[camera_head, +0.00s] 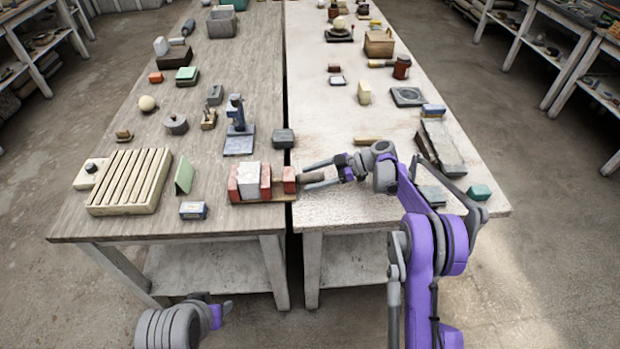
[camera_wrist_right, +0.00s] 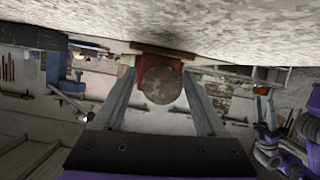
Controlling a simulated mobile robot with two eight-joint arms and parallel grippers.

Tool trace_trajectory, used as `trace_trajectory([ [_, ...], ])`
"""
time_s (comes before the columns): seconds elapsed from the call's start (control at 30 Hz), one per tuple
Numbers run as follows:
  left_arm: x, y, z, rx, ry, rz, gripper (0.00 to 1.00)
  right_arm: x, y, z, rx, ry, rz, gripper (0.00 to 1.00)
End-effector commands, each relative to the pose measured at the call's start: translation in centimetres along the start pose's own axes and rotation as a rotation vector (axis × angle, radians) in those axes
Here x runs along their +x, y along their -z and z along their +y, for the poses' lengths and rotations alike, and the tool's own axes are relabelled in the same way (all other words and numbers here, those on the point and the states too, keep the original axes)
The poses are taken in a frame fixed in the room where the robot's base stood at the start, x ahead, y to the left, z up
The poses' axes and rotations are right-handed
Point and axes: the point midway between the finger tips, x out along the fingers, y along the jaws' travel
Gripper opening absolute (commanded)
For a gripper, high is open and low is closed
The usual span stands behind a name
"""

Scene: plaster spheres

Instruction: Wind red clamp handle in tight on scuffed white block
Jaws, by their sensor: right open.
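The red clamp (camera_head: 289,180) lies on a wooden base at the right front edge of the left table. Its red jaws stand on both sides of the scuffed white block (camera_head: 250,177); I cannot tell how tightly they press. The brown, round handle (camera_head: 314,177) points right, and its round end faces me in the right wrist view (camera_wrist_right: 161,86). My right gripper (camera_head: 306,177) is open, with one finger on each side of the handle; contact is not clear. My left gripper (camera_head: 222,310) is low at the bottom left, away from the tables, its fingers unclear.
A blue press-like tool (camera_head: 238,135) stands behind the clamp, with a dark grey block (camera_head: 284,138) near it. Left of the clamp are a small box (camera_head: 193,210), a green wedge (camera_head: 184,176) and a slatted cream rack (camera_head: 130,180). A narrow gap separates the two tables.

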Motion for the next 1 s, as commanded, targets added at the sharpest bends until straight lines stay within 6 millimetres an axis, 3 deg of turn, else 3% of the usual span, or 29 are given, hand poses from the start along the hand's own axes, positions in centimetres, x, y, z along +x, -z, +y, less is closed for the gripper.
trace_trajectory([
  [0.3,0.4,-0.4,0.0,0.0,0.0,-0.003,0.5,-6.3,-0.1,0.0,0.002,-0.003,-0.001,0.74],
  [0.5,0.5,-0.5,0.0,0.0,0.0,-0.004,0.5,-9.1,-0.1,0.0,0.0,-0.002,-0.001,0.74],
  [1.0,1.0,-0.9,0.0,0.0,0.0,-0.007,0.5,-10.1,-0.4,-0.3,-0.027,-0.014,0.003,0.74],
])
